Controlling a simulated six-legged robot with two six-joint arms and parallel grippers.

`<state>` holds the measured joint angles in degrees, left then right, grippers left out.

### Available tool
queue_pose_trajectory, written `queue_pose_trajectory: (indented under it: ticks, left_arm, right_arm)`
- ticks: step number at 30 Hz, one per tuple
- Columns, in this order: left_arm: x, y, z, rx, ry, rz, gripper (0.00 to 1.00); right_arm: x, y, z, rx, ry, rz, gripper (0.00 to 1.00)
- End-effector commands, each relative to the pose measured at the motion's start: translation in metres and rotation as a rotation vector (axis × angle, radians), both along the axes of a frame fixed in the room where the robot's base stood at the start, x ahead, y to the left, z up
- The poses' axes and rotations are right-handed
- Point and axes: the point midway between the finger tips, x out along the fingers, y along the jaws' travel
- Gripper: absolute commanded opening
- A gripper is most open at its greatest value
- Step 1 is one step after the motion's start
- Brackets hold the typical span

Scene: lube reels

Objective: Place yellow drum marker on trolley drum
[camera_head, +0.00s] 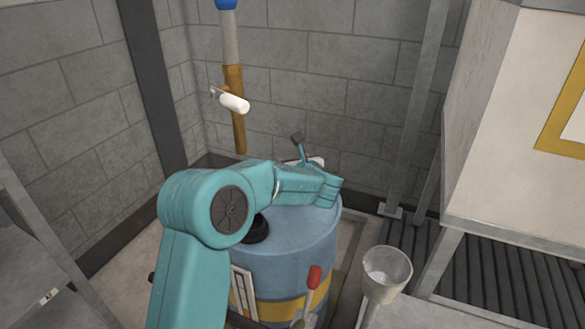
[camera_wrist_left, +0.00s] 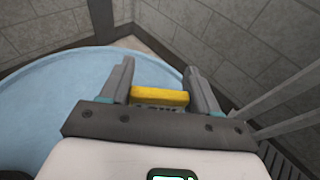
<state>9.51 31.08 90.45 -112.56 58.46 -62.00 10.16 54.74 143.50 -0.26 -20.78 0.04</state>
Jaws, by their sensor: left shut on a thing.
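The yellow drum marker (camera_wrist_left: 160,96) is a small yellow bar. My left gripper (camera_wrist_left: 158,70) is shut on it, with one grey finger at each end of the bar. The blue trolley drum (camera_head: 318,238) has a yellow band and stands below my left arm in the head view. Its pale blue top also shows in the left wrist view (camera_wrist_left: 50,92). The marker appears over the drum near its rim; I cannot tell whether they touch. In the head view my arm hides most of the gripper, and the marker is not visible. My right gripper is not in view.
A grey funnel-shaped cup (camera_head: 388,270) stands right of the drum. A red-handled lever (camera_head: 314,277) is at the drum's front. A vertical pipe with a white handle (camera_head: 235,103) is behind it. Block walls close the corner, and a pale cabinet (camera_head: 510,130) stands at right.

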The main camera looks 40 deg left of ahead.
Motion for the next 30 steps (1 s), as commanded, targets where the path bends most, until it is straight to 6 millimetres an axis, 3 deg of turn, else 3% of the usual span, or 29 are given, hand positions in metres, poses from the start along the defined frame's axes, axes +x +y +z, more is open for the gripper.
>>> queue_pose_trajectory:
  ticks: [13, 14, 16, 27, 30]
  left_arm:
    - [0.0, 0.0, -0.01, 0.001, -0.002, 0.0, 0.32]
    - [0.0, 0.0, -0.009, 0.001, -0.002, -0.001, 0.64]
    - [0.0, 0.0, -0.008, 0.0, -0.002, -0.001, 0.87]
    - [0.0, 0.0, -0.001, 0.001, -0.002, -0.001, 0.87]
    - [-0.007, -0.015, 0.002, 0.0, -0.002, -0.004, 0.87]
  right_arm:
    - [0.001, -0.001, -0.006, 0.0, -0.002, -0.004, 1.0]
    - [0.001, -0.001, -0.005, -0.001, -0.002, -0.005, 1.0]
    - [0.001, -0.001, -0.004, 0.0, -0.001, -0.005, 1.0]
    - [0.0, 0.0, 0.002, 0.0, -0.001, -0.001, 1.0]
    - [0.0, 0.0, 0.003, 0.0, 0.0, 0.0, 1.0]
